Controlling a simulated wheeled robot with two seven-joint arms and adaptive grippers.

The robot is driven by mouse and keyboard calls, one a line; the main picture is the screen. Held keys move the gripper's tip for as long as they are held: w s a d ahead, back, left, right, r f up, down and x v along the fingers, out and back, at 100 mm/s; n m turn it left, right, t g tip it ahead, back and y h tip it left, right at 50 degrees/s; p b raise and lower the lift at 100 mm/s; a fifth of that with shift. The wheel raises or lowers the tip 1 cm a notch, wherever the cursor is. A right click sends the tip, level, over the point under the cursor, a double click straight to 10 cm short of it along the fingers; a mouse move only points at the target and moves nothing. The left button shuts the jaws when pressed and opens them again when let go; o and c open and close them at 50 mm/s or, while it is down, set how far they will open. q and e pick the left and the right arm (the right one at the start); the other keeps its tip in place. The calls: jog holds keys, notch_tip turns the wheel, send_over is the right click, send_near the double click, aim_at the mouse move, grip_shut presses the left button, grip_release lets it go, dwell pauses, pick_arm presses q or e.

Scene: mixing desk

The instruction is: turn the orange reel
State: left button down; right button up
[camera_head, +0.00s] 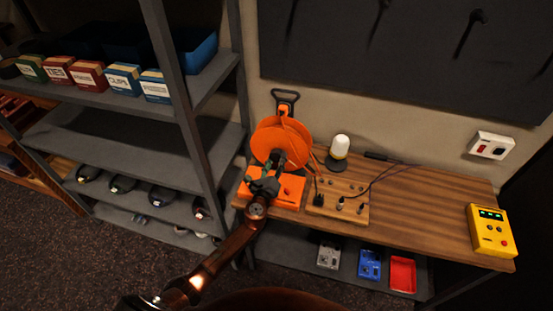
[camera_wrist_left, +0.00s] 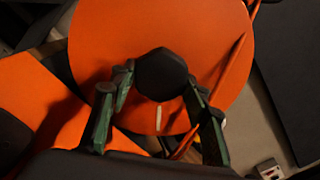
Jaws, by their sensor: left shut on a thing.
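The orange reel (camera_head: 279,135) stands upright on an orange base (camera_head: 290,188) at the left end of the wooden desk. In the left wrist view the reel's round orange face (camera_wrist_left: 130,35) fills much of the picture. A dark round knob (camera_wrist_left: 161,74) sits in front of that face. My left gripper (camera_head: 273,172) reaches the reel from the front. Its two green and black fingers (camera_wrist_left: 158,88) are on either side of the knob and shut on it. A pale mark (camera_wrist_left: 158,117) shows on the reel face below the knob. My right gripper is in neither view.
A wooden board (camera_head: 338,199) with plugs and cables lies right of the reel, with a white lamp (camera_head: 340,146) behind it. A yellow box (camera_head: 491,231) stands at the desk's right end. Grey shelving (camera_head: 195,92) stands close on the left. The desk middle-right is clear.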

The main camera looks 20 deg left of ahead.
pick_arm(q)
jog(key=shift+m, duration=0.7)
jog(key=shift+f+m, duration=0.15)
jog(key=shift+m, duration=0.15)
jog(key=c, duration=1.1)
grip_release()
jog(key=s, duration=0.8)
jog(key=s+d, duration=0.1)
jog(key=s, duration=0.3)
jog(key=shift+a, duration=0.1)
